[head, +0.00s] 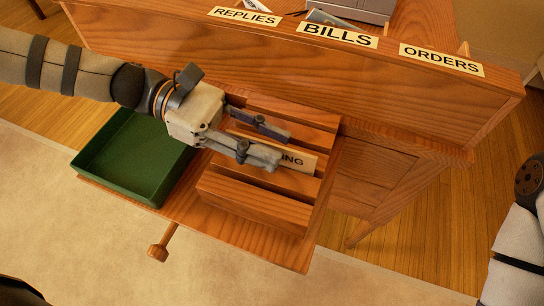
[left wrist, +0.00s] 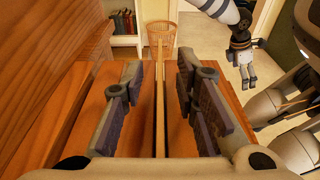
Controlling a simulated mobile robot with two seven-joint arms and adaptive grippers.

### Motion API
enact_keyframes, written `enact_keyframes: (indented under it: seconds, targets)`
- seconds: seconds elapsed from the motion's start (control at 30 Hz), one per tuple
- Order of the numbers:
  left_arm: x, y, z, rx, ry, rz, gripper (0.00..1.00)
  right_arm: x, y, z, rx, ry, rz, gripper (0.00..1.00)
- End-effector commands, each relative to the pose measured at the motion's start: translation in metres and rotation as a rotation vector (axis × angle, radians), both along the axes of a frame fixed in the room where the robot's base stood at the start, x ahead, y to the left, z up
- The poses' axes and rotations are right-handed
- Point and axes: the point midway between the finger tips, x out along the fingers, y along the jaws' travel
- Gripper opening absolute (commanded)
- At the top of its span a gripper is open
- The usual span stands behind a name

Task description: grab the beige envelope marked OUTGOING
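The beige envelope (head: 301,161) stands on edge in a slot of the slatted wooden rack (head: 255,206). Only the letters "ING" show in the head view; the rest of its marking is behind my left gripper (head: 279,148). That gripper is open, with one finger on each side of the envelope. In the left wrist view the envelope (left wrist: 160,105) is a thin upright edge between the fingers, with a gap on both sides. My right gripper (left wrist: 247,80) hangs far off in the left wrist view, empty, its fingers apart.
A green tray (head: 125,192) lies left of the rack. The desk's raised wooden panel with REPLIES, BILLS (head: 337,35) and ORDERS labels stands close behind.

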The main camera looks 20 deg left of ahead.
Motion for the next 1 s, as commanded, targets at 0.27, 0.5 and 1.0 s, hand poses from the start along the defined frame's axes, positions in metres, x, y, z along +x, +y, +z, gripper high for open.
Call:
enact_keyframes:
  seconds: [0.27, 0.5, 1.0]
  targets:
    - [0.000, -0.007, -0.001, -0.001, 0.000, 0.001, 0.28, -0.001, 0.000, -0.001, 0.000, 0.003, 0.000, 1.00]
    - [0.000, -0.006, -0.001, -0.001, 0.000, 0.001, 0.00, -0.001, 0.000, -0.001, 0.000, 0.003, 0.000, 1.00]
    - [0.000, -0.007, 0.061, -0.001, -0.019, -0.001, 0.00, 0.019, 0.000, 0.021, 0.000, -0.061, -0.003, 1.00]
